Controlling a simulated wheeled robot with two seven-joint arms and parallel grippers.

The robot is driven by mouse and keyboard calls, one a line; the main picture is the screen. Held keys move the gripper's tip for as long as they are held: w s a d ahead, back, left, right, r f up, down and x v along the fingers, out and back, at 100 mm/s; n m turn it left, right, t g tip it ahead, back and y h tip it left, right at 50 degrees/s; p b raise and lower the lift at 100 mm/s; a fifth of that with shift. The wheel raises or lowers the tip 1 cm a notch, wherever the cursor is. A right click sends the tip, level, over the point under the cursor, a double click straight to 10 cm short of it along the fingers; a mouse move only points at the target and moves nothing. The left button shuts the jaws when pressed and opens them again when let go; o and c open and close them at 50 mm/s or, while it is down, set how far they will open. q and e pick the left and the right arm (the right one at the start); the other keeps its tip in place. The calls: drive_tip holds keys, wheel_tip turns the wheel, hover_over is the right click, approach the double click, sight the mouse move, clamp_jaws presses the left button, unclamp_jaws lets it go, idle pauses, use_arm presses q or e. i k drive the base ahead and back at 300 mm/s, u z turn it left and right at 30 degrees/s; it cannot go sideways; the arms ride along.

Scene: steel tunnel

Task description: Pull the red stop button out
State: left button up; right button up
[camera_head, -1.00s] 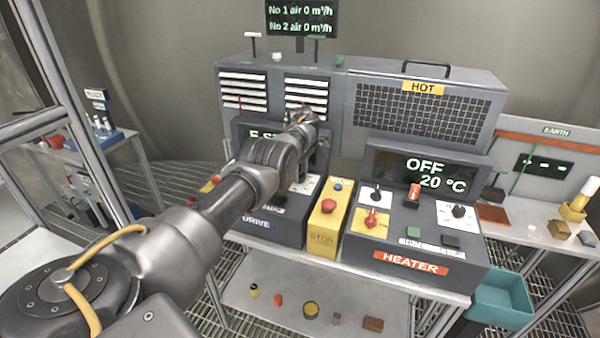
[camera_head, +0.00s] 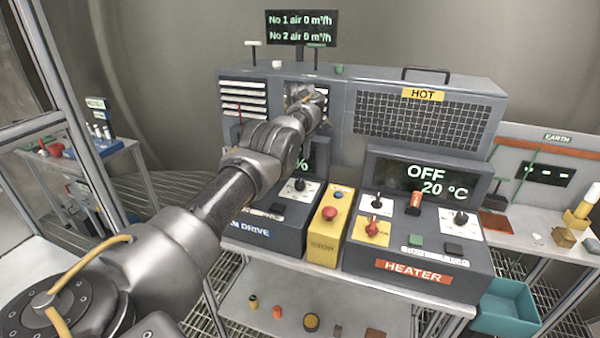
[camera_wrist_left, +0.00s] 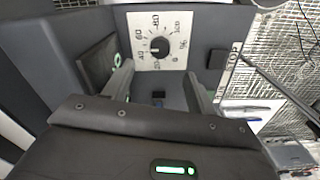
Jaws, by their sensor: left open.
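The red stop button (camera_head: 301,214) is a round red cap on top of the yellow box (camera_head: 325,232), between the drive panel and the heater panel. A small blue button (camera_head: 338,194) sits behind it on the same box. My left gripper (camera_head: 306,97) is up in front of the vent slats, above and behind the yellow box, apart from the button. It is open and empty; its fingers also show in the left wrist view (camera_wrist_left: 155,82), with a percent dial (camera_wrist_left: 157,46) beyond them. The red button cannot be made out in that view. My right gripper is not in view.
The drive panel (camera_head: 262,226) with its dial stands left of the yellow box, partly behind my left arm. The heater panel (camera_head: 425,272) stands close on the right, with a red knob (camera_head: 372,229) and switches. A teal bin (camera_head: 505,307) is at the lower right.

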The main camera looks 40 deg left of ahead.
sight(329, 212)
drive_tip(key=k, duration=1)
